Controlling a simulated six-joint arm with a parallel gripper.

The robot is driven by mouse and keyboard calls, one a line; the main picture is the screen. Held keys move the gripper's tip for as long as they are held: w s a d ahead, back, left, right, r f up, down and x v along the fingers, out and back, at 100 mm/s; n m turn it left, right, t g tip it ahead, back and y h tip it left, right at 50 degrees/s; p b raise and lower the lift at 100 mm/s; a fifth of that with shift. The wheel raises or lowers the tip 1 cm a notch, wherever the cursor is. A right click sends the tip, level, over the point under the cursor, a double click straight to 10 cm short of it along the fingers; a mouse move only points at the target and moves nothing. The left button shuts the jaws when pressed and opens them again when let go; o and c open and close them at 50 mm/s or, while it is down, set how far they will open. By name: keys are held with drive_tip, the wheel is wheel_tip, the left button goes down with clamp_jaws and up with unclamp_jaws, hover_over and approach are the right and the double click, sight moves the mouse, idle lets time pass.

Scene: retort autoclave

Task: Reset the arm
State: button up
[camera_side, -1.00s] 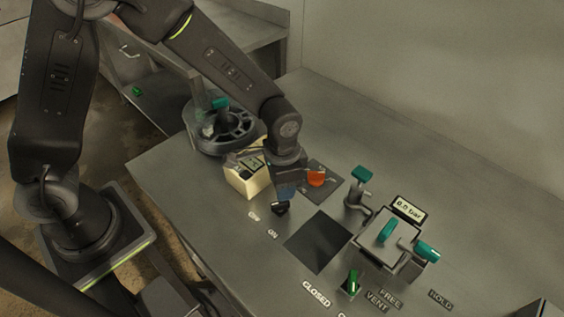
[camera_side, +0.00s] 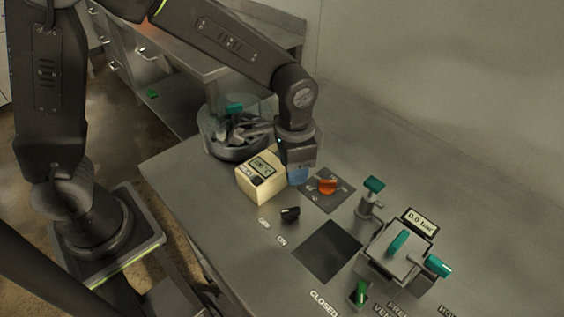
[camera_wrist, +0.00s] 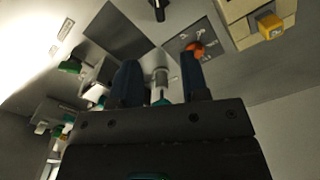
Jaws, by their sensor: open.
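My gripper (camera_side: 297,174) points down above the bench, just right of the cream box with a small display (camera_side: 261,179) and behind the black knob (camera_side: 290,214). It is raised clear of the knob. In the wrist view my gripper (camera_wrist: 160,76) shows two dark blue fingers spread apart with nothing held between them. An orange knob (camera_side: 327,186) sits on a dark square plate to the right of the gripper, and it shows in the wrist view (camera_wrist: 195,50) near the right finger.
A teal-handled valve (camera_side: 373,185) and a boxed vessel with teal handles and a 0.0 bar display (camera_side: 421,221) stand at right. A green lever (camera_side: 361,293) is in front. A round dark basket (camera_side: 226,140) is at the back left. A dark square (camera_side: 327,251) lies flat mid-bench.

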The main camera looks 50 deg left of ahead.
drive_tip(key=s+a+r+n+t, duration=0.5)
drive_tip(key=s+a+r, duration=0.7)
drive_tip(key=s+r, duration=0.2)
drive_tip(key=shift+s+a+n+t, duration=0.25)
drive_tip(key=shift+a+n+t, duration=0.05)
drive_tip(key=shift+a+n, duration=0.1)
idle(0.4)
